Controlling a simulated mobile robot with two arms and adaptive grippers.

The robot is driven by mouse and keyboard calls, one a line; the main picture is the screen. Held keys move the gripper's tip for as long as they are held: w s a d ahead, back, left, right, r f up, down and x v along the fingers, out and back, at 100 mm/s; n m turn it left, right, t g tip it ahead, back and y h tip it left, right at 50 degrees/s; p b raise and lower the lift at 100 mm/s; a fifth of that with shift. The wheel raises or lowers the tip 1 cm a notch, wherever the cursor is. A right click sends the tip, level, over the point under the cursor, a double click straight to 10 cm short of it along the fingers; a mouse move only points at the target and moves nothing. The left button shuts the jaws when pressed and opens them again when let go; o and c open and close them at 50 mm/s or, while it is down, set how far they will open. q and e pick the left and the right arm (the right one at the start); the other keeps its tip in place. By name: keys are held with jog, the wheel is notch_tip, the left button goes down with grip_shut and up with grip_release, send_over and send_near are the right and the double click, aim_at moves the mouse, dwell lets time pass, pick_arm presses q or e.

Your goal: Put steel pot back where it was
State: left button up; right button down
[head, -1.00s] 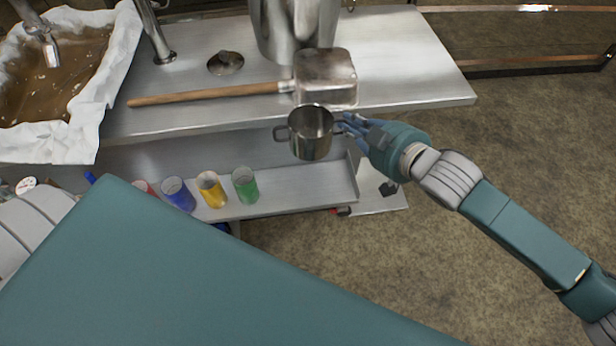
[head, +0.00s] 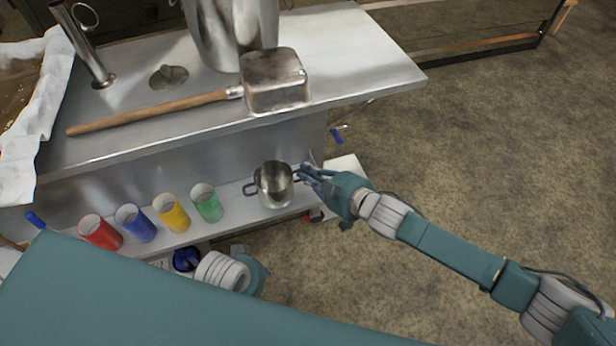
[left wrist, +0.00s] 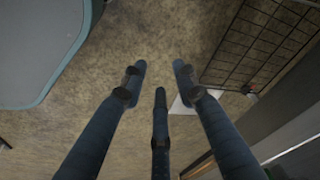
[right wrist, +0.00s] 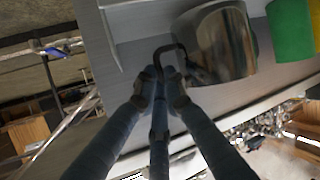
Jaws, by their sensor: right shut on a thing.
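The small steel pot (head: 274,186) has two side handles and stands upright at the right end of the lower metal shelf (head: 235,215). Whether its base touches the shelf I cannot tell. My right gripper (head: 308,174) is shut on the pot's right handle. In the right wrist view the fingers (right wrist: 163,88) close around the dark handle, with the pot's shiny wall (right wrist: 215,45) just beyond. My left gripper is open and empty in the left wrist view (left wrist: 160,85), pointing at the floor.
Red (head: 100,232), blue (head: 135,222), yellow (head: 171,211) and green (head: 207,202) cups stand in a row left of the pot. The upper steel counter (head: 350,55) carries a long-handled square scoop (head: 274,80) and a large pot (head: 235,30). Open floor lies to the right.

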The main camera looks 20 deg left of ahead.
pick_arm(q)
jog(key=shift+r, duration=0.65)
pick_arm(e)
jog(key=shift+a+f, duration=0.1)
jog(key=shift+f, duration=0.4)
jog(key=c, duration=1.8)
grip_release()
jog(key=shift+f, duration=0.15)
jog(key=shift+c, duration=0.2)
pick_arm(q)
jog(key=shift+r, duration=0.1)
jog(key=shift+w, duration=0.1)
